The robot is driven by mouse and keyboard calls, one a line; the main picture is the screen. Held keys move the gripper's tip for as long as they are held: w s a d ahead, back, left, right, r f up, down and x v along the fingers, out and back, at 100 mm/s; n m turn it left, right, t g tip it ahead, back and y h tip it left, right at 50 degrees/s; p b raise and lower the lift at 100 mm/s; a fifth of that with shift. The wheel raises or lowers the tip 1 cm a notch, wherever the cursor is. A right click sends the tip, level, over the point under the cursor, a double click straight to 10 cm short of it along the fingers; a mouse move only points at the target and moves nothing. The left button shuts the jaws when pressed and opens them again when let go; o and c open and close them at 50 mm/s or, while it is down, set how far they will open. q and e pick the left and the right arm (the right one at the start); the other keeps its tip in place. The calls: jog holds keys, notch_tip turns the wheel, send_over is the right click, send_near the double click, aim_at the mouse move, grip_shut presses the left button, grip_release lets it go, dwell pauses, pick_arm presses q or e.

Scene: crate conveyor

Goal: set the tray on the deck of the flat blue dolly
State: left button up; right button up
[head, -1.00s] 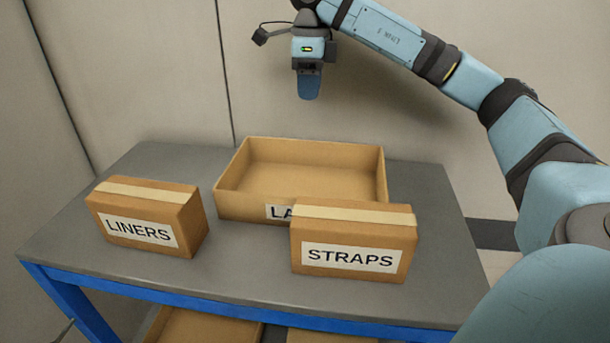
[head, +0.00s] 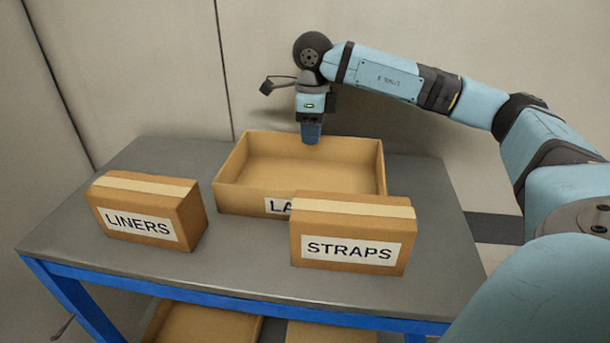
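An open, shallow cardboard tray (head: 232,176) stands on the grey table, its label partly hidden so only "LA" reads. Its inside looks empty. My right gripper (head: 311,134) points down at the tray's back rim, its tip overlapping the rim in the picture. I cannot tell whether it touches or is above it. Its fingers line up edge-on, so their gap is hidden. My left gripper is not in view. No flat blue dolly is seen.
The table (head: 240,270) has a blue frame. A closed STRAPS box (head: 352,228) stands before the tray's right front and hides part of it. A closed LINERS box (head: 150,190) stands at the left. More cardboard boxes (head: 205,325) sit below. A wall is behind.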

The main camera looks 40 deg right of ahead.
jog(key=shift+f, duration=0.85)
grip_shut()
jog(key=shift+r, duration=0.1)
